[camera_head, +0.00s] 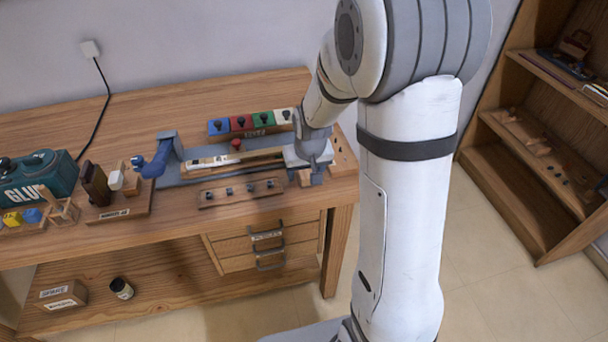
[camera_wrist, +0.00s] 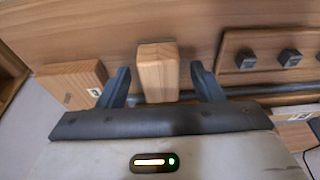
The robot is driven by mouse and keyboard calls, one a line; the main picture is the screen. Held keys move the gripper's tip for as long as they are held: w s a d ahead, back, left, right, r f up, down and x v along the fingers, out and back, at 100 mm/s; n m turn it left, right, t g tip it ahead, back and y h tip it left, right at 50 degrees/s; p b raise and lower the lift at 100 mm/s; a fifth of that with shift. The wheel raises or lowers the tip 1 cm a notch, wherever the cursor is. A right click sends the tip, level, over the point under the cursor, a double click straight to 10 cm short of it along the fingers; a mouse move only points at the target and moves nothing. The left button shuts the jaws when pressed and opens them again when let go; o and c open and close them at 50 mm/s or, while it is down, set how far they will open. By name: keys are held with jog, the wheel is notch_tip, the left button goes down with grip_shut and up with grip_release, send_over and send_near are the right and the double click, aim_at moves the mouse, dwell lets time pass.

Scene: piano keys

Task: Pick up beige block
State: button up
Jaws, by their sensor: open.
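A pale wooden block (camera_wrist: 158,68), which looks like the beige block, stands between the two dark fingers of my gripper (camera_wrist: 160,71) in the wrist view. Gaps show on both sides of the block, so the fingers are open around it and not touching. In the head view, my gripper (camera_head: 310,168) is down at the right end of the workbench, and a small wooden block (camera_head: 304,178) shows partly below it. The lower part of the block is hidden by the gripper body in the wrist view.
A wider wooden block (camera_wrist: 72,84) stands just outside the left finger in the wrist view. A board with dark knobs (camera_wrist: 272,58) lies to the right. The workbench (camera_head: 120,240) also carries a vise (camera_head: 168,158), coloured blocks (camera_head: 240,123) and a teal glue box (camera_head: 38,176).

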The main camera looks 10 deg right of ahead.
aim_at(306, 172)
jog(key=c, duration=1.1)
notch_tip(306, 172, up, 10)
jog(key=shift+r+p, duration=0.1)
jog(key=shift+p, duration=0.25)
jog(key=o, duration=0.4)
jog(key=c, duration=0.4)
jog(key=shift+s, duration=0.1)
